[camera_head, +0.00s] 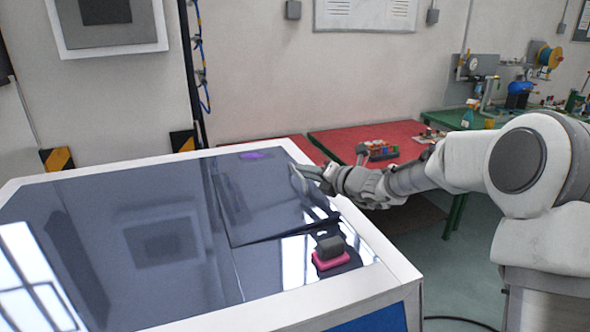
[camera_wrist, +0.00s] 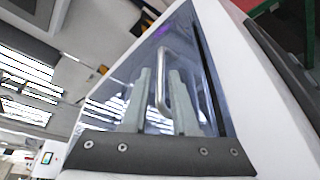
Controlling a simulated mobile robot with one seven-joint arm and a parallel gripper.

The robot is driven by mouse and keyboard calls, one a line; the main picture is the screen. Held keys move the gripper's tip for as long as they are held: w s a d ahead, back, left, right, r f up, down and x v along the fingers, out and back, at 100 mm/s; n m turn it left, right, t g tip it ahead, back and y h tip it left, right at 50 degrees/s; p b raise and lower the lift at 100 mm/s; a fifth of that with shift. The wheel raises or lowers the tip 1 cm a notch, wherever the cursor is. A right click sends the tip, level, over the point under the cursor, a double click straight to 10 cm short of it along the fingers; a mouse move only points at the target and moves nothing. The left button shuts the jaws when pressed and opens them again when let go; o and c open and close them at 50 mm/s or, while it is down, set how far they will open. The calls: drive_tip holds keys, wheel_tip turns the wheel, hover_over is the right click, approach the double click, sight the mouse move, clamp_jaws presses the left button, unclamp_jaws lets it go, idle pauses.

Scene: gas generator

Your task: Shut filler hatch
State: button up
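The hatch appears to be the dark glossy panel (camera_head: 262,195) set in the right part of the machine's top. A dark gap runs along its near edge, so it looks slightly raised there. In the wrist view the glossy surface (camera_wrist: 207,112) carries a bent metal handle (camera_wrist: 161,82). My gripper (camera_head: 296,178) is low over the panel near its right side. In the wrist view my gripper's two fingers (camera_wrist: 161,75) are apart, with the handle's bar showing between them. I cannot tell whether they touch it.
The white frame (camera_head: 372,240) borders the machine top. A grey and pink object (camera_head: 330,256) sits on the near right of the top. Behind stands a red table (camera_head: 395,136) with small coloured items. A green workbench (camera_head: 482,118) with tools is at the far right.

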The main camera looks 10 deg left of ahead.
sight(294, 169)
drive_tip(key=x, duration=0.5)
drive_tip(key=shift+w+a+f, duration=0.1)
drive_tip(key=shift+w+a, duration=0.1)
drive_tip(key=shift+w, duration=0.05)
clamp_jaws()
drive_tip(key=shift+a, duration=0.15)
idle(1.1)
